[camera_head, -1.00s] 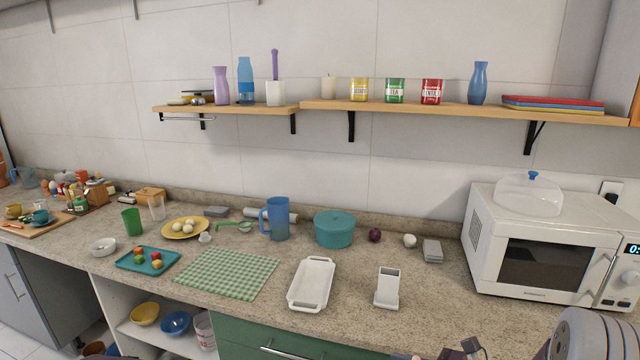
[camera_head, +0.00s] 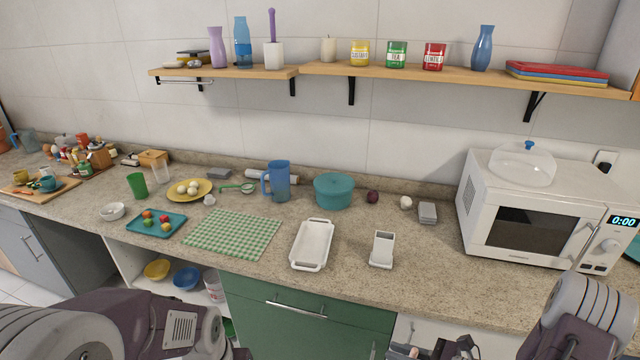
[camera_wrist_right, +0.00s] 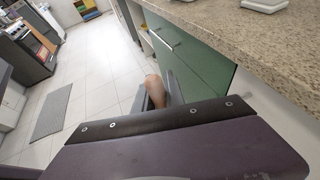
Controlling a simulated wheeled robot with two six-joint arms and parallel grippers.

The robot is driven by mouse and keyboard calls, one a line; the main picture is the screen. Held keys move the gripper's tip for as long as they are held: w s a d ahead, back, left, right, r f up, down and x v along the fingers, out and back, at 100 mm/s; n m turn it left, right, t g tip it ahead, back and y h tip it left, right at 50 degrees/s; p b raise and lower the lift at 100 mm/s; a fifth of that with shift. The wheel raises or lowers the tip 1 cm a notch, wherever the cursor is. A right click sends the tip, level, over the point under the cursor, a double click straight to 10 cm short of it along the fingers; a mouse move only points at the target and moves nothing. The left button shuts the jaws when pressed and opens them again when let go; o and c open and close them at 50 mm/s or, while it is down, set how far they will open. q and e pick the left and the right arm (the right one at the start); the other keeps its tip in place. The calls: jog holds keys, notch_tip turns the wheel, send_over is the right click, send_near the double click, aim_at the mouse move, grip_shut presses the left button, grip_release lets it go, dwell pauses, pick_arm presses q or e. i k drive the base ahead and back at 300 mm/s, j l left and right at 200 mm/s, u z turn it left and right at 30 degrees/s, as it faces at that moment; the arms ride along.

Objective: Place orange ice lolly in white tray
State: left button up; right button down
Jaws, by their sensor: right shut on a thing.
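My right gripper (camera_head: 440,351) is at the bottom edge of the head view, in front of the counter. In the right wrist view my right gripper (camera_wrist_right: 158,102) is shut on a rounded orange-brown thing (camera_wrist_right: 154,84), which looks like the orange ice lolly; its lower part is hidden. It is beside the green drawer fronts, below the counter top. My left arm shows at lower left, but its gripper is out of view.
A blue jug (camera_head: 278,182) and teal pot (camera_head: 334,190) stand behind. The counter's front edge (camera_wrist_right: 245,55) lies between my right gripper and the tray. Counter in front of the microwave is clear.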

aim_at(313, 245)
jog(key=i+j+z, duration=0.15)
jog(key=j, duration=0.3)
jog(key=i+j+z, duration=0.1)
jog(key=j, duration=0.4)
jog(key=i+j+z, duration=0.15)
jog(key=j, duration=0.35)
jog(key=i+j+z, duration=0.15)
jog(key=j, duration=0.35)
